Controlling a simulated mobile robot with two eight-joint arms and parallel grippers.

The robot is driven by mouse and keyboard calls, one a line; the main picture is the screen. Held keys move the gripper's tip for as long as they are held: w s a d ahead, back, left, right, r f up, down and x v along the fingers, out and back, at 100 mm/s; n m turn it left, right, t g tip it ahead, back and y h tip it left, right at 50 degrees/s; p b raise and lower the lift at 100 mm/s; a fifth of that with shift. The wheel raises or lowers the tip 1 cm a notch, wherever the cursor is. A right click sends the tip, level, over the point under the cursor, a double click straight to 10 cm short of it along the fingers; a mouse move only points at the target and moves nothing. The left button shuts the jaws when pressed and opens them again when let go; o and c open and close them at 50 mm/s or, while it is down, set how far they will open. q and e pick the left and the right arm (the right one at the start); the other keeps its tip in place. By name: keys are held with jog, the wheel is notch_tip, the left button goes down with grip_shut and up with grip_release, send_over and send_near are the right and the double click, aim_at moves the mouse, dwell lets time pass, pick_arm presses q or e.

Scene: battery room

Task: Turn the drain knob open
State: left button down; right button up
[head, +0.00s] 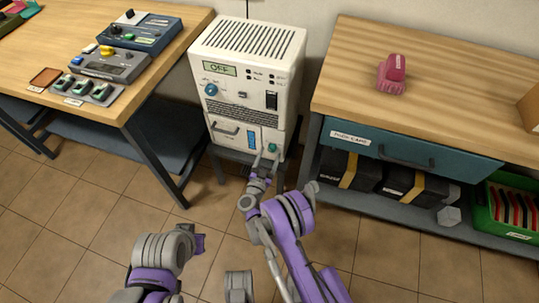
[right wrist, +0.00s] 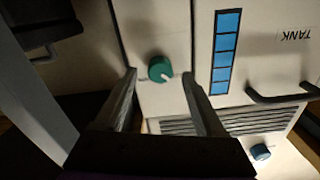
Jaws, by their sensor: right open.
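The drain knob is a small round teal knob (head: 272,147) low on the right front of a white cabinet-like machine (head: 250,95). In the right wrist view the knob (right wrist: 159,68) has a white pointer mark toward the lower right. My right gripper (head: 266,157) is open and faces the knob; its fingertips (right wrist: 159,74) are on either side of the knob in the picture, with clear gaps and no visible contact. My left arm (head: 158,268) shows at the bottom, but its gripper fingers cannot be made out.
The machine has an OFF display (head: 219,68), a blue knob (head: 211,90), a black switch (head: 271,100) and a tank drawer handle (right wrist: 278,97). A bench with devices (head: 140,30) stands left; a wooden bench with a blue drawer (head: 400,150) stands right. A pink object (head: 393,72) sits on it.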

jog(key=shift+w+d, duration=0.1)
jog(key=shift+w, duration=0.3)
grip_shut()
